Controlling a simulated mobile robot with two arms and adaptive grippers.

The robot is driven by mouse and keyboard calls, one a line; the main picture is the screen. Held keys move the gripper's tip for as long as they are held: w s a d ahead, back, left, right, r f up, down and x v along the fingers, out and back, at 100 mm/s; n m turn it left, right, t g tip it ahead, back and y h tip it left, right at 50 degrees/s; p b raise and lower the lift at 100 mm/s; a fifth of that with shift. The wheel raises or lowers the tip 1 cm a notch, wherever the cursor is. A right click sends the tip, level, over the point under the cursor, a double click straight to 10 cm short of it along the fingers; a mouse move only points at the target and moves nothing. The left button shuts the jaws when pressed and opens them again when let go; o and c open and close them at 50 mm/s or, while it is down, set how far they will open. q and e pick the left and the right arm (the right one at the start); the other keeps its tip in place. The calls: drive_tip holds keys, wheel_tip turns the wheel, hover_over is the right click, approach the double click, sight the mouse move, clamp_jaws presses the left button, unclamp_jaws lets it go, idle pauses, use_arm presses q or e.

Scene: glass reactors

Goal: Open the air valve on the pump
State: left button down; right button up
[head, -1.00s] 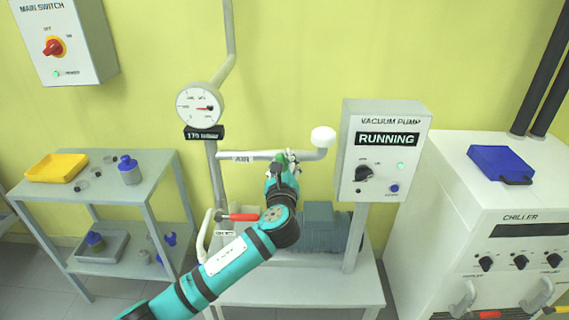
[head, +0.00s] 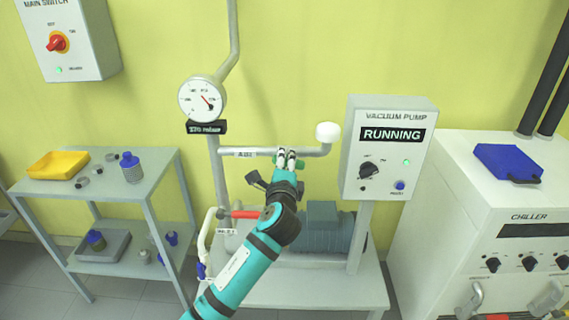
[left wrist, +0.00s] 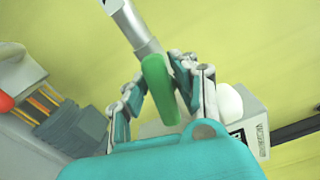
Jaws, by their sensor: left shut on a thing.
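The air valve's green handle (left wrist: 160,88) is on the thin horizontal air pipe (head: 250,151), left of the white round cap (head: 328,132). My left gripper (head: 288,160) has reached up to the pipe and is shut on the handle. In the left wrist view, the fingers (left wrist: 165,92) stand on both sides of the green handle. In the head view they mostly hide it, and only a bit of green shows. The vacuum pump box (head: 388,150) at the right reads RUNNING, with a green light lit. My right gripper is not in view.
A round gauge (head: 202,98) with a digital display stands on the vertical pipe. A side table (head: 160,165) with bottles is at the left. The chiller (head: 480,250) is at the right.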

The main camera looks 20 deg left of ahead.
use_arm(q)
drive_tip(key=shift+f+n, duration=0.2)
drive_tip(key=shift+n, duration=0.7)
drive_tip(key=c, duration=1.2)
unclamp_jaws()
drive_tip(key=shift+o, duration=0.2)
drive_tip(key=shift+s, duration=0.1)
drive_tip(key=v, duration=1.2)
